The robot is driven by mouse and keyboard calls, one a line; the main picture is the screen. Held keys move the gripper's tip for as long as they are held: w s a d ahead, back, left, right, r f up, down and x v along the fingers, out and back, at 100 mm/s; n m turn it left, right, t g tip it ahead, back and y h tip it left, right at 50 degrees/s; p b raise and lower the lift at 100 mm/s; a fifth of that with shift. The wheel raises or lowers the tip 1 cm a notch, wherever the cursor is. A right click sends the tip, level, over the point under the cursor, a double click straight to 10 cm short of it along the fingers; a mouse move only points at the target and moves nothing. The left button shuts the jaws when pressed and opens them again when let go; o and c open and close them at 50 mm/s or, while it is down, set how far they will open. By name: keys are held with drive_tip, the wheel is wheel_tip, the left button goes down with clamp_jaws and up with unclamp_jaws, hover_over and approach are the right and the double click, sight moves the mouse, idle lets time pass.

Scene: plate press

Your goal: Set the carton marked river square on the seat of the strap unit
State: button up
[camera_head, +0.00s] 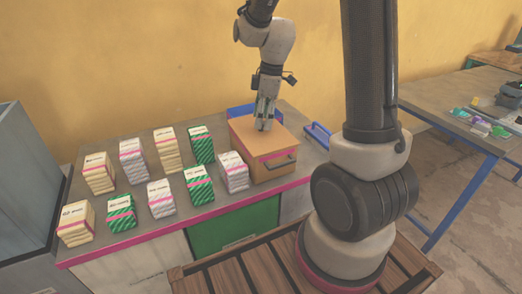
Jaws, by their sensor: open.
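Several striped cartons stand on the grey bench in two rough rows. Some are tan, such as the front-left carton (76,224); some are grey-white, such as the carton (233,172) beside the box; others are green, such as the carton (200,146) at the back. Their labels are too small to read, so I cannot tell which is marked river. A tan box (250,148) with a pink stripe and a dark front handle stands at the right; I cannot tell whether it is the strap unit. My gripper (264,125) is open, pointing down at the box's top; contact is unclear.
A blue panel (241,112) stands behind the box and a blue handle-like bar (317,135) lies to its right. A wooden slatted platform (250,272) is in front. A second table (445,95) at the right carries small coloured items.

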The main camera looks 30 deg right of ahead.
drive_tip(key=shift+a+f, duration=0.1)
drive_tip(key=shift+f, duration=0.85)
clamp_jaws()
drive_tip(key=shift+r, duration=0.1)
